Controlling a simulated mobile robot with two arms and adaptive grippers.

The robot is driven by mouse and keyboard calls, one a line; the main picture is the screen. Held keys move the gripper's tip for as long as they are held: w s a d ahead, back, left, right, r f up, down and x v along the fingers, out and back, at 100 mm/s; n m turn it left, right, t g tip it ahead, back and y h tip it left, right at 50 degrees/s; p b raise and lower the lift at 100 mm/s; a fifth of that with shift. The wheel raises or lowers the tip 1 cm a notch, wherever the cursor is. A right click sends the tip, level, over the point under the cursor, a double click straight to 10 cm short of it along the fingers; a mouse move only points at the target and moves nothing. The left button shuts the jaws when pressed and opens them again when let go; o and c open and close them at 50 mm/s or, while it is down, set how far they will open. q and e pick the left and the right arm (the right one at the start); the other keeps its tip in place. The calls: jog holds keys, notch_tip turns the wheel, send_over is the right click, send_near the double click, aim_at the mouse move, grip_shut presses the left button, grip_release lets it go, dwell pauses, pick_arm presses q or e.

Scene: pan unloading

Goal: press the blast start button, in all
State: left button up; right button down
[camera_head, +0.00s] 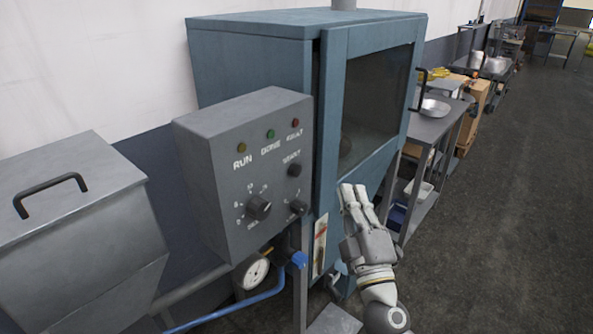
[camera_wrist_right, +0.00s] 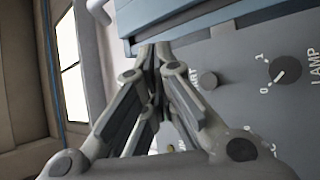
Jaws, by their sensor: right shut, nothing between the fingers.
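The grey control box (camera_head: 222,190) is fixed at the left front of the blue blast cabinet (camera_head: 250,60). Its dark round START button (camera_head: 294,170) is at the panel's right side, below the lights. In the right wrist view, the START button (camera_wrist_right: 208,80) is right of the fingers, with its label partly hidden by them. My right gripper (camera_head: 353,190) is shut and empty, in front of the cabinet door, to the right of the button and apart from it. The right gripper's fingertips (camera_wrist_right: 153,50) also show in the wrist view. My left gripper is out of view.
The panel has a numbered dial (camera_head: 258,208) and a LAMP knob (camera_head: 297,207) below START. A gauge (camera_head: 253,272) and blue pipe (camera_head: 235,307) are under the box. A grey lidded bin (camera_head: 70,225) stands left. Metal tables (camera_head: 432,125) line the wall; the floor at right is clear.

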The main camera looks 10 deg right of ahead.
aim_at(295, 170)
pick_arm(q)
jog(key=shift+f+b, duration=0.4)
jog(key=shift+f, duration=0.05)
pick_arm(e)
jog(key=w+a, duration=0.5)
jog(key=w, duration=0.2)
jog(key=shift+a, duration=0.3)
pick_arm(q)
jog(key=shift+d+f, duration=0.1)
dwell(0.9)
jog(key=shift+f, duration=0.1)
pick_arm(e)
jog(key=shift+w+a, duration=0.25)
jog(key=shift+w, duration=0.1)
